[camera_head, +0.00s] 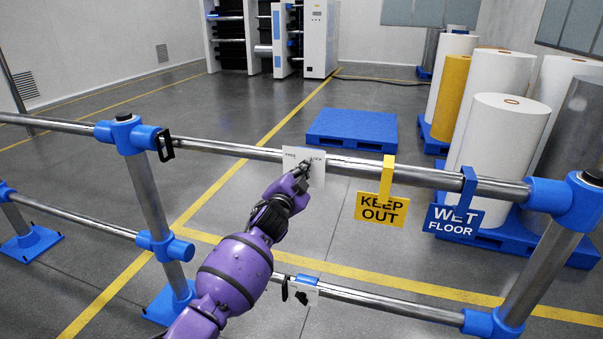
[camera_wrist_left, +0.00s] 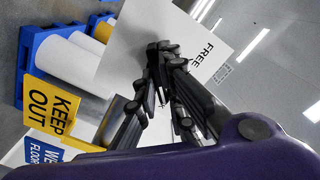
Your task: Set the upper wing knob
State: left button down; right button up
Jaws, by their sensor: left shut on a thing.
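A white plate (camera_head: 291,158) hangs on the upper rail (camera_head: 352,166) in the head view, with small lettering along its top. The plate also shows in the left wrist view (camera_wrist_left: 135,40), where the word FREE can be read. My left gripper (camera_head: 304,172) is at the front of this plate, shut on the upper wing knob. Its fingers are close together in the left wrist view (camera_wrist_left: 163,85) and hide the knob, so its angle cannot be told. My right gripper is not in view.
A yellow KEEP OUT sign (camera_head: 382,208) and a blue WET FLOOR sign (camera_head: 453,219) hang right of the plate. A black clip (camera_head: 165,145) is on the rail at left. Blue-jointed posts flank the rails. Behind stand a blue pallet (camera_head: 352,128) and large rolls (camera_head: 497,140).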

pick_arm(q)
jog(key=shift+f, duration=0.1)
jog(key=c, duration=1.9)
grip_release()
jog(key=shift+o, duration=0.2)
jog(key=v, duration=1.2)
jog(key=s+a+f+n+g+y, duration=0.15)
jog(key=s+a+f+n, duration=0.25)
jog(key=s+f, duration=0.65)
jog(key=s+a+f+n+g+y, duration=0.15)
jog(key=s+a+f+n, duration=0.3)
jog(key=s+f, duration=0.6)
jog(key=s+a+f+n+g, duration=0.1)
jog(key=s+a+f+g, duration=0.1)
jog(key=s+f, duration=0.3)
jog(key=s+a+f+n+g+y, duration=0.1)
jog(key=s+a+f, duration=0.2)
jog(key=s, duration=1)
jog(key=s+a+f+n+g+y, duration=0.1)
jog(key=s+a+f+n+g, duration=0.1)
jog(key=s+f, duration=0.6)
jog(key=shift+s+a+f+g, duration=0.3)
jog(key=shift+s+a, duration=0.35)
jog(key=shift+s, duration=0.35)
